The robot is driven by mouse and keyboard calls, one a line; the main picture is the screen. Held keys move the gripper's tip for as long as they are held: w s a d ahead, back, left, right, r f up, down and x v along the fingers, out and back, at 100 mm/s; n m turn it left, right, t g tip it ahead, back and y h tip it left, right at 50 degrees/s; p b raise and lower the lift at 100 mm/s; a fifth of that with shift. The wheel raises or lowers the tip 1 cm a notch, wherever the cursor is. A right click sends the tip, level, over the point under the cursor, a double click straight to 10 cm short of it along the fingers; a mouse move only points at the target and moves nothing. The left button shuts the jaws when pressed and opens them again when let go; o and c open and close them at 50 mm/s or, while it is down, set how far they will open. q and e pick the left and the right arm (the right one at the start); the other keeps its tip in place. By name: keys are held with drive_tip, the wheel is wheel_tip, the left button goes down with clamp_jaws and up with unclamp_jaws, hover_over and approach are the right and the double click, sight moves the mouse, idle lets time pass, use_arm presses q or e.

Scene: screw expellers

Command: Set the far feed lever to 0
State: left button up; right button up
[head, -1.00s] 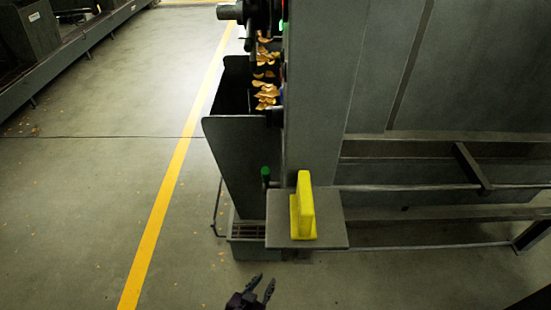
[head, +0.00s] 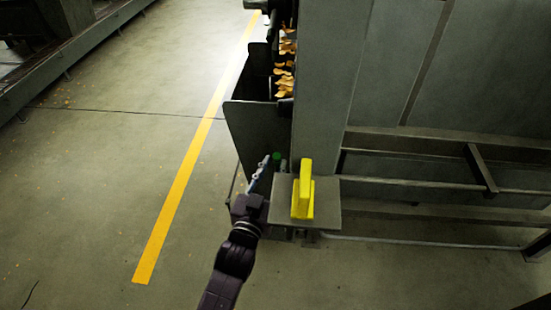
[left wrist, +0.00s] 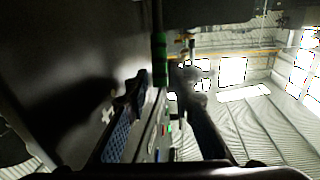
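A lever with a green grip (head: 277,158) stands at the left side of the grey machine, beside a hopper-like bin. In the left wrist view the green-banded lever (left wrist: 160,58) runs up between my two fingers. My left gripper (head: 266,160) reaches up from below, just left of the lever in the head view. Its fingers show apart in the left wrist view (left wrist: 160,82), with gaps on both sides of the lever. Contact is not clear. Any scale beside the lever is not readable. My right gripper is not in view.
A yellow block-like handle (head: 303,192) stands on a grey shelf (head: 328,217) just right of my left gripper. The grey bin (head: 258,132) is behind the lever. Rails run along the machine to the right. The floor left of the yellow line (head: 185,175) is clear.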

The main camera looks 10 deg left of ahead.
use_arm(q)
drive_tip(key=shift+w+d, duration=0.2)
drive_tip(key=shift+w, duration=0.95)
drive_tip(key=shift+c, duration=0.4)
clamp_jaws()
